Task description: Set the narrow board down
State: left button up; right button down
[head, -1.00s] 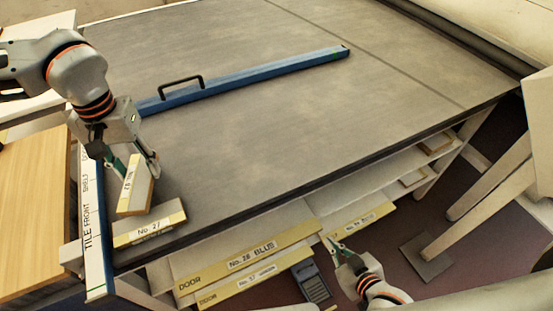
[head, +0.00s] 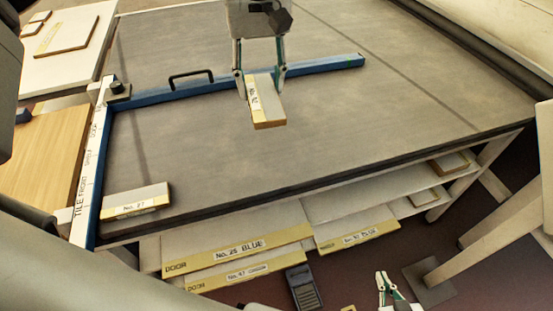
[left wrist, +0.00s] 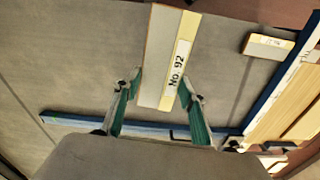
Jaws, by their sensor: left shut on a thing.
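The narrow board (head: 267,112), white with a yellow labelled edge, is held between the fingers of my left gripper (head: 262,78). The left wrist view shows the board (left wrist: 158,62) with the label "No. 92", and the green fingers of the left gripper (left wrist: 158,95) on its two sides. It is over the grey table surface (head: 330,130), in front of the blue rail; whether it touches the surface cannot be told. My right gripper (head: 388,288) is low at the front right, off the table, with no board at its tips.
A blue rail (head: 320,67) with a black handle crosses the table. The "TILE FRONT" strip (head: 88,185) runs along the left edge. Board No. 27 (head: 136,203) lies at the front left corner. Door boards (head: 240,254) lie on the shelf below. The grey surface right of centre is clear.

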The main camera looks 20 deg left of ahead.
aim_at(269, 154)
pick_arm(q)
jog(key=shift+d+r+n, duration=0.4)
jog(key=shift+d+r, duration=0.1)
jog(key=shift+r, duration=0.4)
jog(key=shift+d, duration=0.15)
notch_tip(269, 154, down, 19)
jog(key=shift+f, duration=0.15)
jog(key=shift+f, duration=0.2)
jog(key=o, duration=1.1)
jog(key=shift+o, duration=0.2)
jog(key=shift+r, duration=0.1)
